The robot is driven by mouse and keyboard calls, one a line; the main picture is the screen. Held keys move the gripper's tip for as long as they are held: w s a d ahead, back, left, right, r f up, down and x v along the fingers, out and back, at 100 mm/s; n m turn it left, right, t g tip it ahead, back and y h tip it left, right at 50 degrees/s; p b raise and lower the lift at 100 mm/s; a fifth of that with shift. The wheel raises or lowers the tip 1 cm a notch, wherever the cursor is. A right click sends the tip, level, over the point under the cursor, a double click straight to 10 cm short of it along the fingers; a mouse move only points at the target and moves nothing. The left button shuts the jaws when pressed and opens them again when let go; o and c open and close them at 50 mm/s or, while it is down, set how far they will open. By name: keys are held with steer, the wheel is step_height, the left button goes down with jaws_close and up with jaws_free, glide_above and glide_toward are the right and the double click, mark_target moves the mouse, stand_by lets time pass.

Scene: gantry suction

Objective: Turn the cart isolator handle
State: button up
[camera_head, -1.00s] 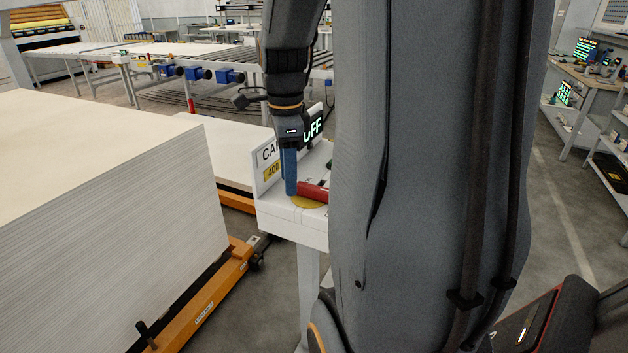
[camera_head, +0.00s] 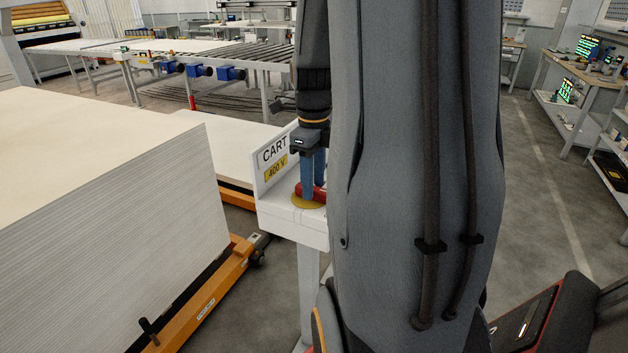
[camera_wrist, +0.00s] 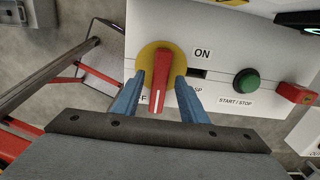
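The red isolator handle (camera_wrist: 159,82) sits on a yellow disc (camera_wrist: 144,60) on a white panel (camera_wrist: 215,30). In the wrist view the handle points down toward my gripper. An ON label (camera_wrist: 202,53) is at its upper right, and a partly hidden label ending in F is at its lower left. My gripper (camera_wrist: 160,76) is open, with its blue fingers on either side of the handle and a gap on each side. In the head view my gripper (camera_head: 313,185) is over the white CART box (camera_head: 290,225), and the handle is partly hidden.
A green START/STOP button (camera_wrist: 246,81) and a red block (camera_wrist: 297,93) are right of the handle. A tall board stack (camera_head: 110,210) on an orange cart (camera_head: 205,305) stands left of the box. A roller conveyor (camera_head: 220,60) is behind.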

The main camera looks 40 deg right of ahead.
steer(key=shift+f, duration=0.3)
jaws_close()
